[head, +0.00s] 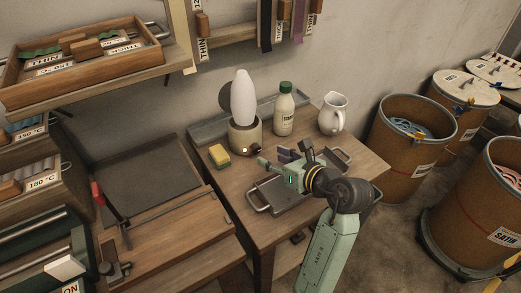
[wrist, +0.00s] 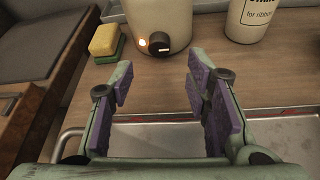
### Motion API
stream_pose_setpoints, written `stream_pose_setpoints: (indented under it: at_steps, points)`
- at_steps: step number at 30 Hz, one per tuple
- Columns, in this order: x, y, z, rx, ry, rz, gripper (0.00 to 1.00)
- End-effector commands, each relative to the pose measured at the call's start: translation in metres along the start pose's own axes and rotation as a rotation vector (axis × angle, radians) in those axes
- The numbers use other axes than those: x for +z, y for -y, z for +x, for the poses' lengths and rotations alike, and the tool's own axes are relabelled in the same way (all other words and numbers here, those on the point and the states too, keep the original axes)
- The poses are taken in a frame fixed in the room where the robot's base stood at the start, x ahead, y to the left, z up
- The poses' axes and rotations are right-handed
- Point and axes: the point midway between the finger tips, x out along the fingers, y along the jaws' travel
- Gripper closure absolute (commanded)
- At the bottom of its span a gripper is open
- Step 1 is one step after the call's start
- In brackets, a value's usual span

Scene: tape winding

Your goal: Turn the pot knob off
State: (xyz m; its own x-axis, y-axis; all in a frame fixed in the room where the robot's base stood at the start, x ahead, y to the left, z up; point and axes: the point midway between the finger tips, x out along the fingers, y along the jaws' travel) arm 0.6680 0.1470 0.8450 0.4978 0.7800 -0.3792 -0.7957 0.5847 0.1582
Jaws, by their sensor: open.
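The pot (head: 246,133) is a cream vessel on the wooden table, with a tall white rounded form rising from it. In the wrist view the pot's lower body (wrist: 157,15) is at the top. The knob also shows small in the head view (head: 256,150). My gripper (wrist: 160,88) is open and empty, its purple pads spread apart. The knob is ahead of the fingertips, between them in the picture and not touched.
A yellow-green sponge (wrist: 106,40) lies left of the pot. A labelled white bottle (head: 284,112) and a white jug (head: 333,114) stand to its right. A metal tray (head: 265,195) with handles lies below my gripper. Bare wood (wrist: 158,73) lies before the knob.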

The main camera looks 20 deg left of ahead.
Motion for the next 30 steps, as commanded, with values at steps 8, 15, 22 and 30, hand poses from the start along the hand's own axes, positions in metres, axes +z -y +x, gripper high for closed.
stream_pose_setpoints:
  at_steps: [8, 15, 22, 30]
  points:
    - [0.002, -0.002, 0.048, 0.004, -0.001, 0.000, 0.56]
    - [0.000, -0.001, 0.062, 0.001, 0.000, -0.001, 0.56]
    - [0.000, -0.001, 0.062, 0.001, 0.001, -0.001, 0.56]
    - [0.001, -0.001, 0.062, 0.001, 0.001, -0.002, 0.74]
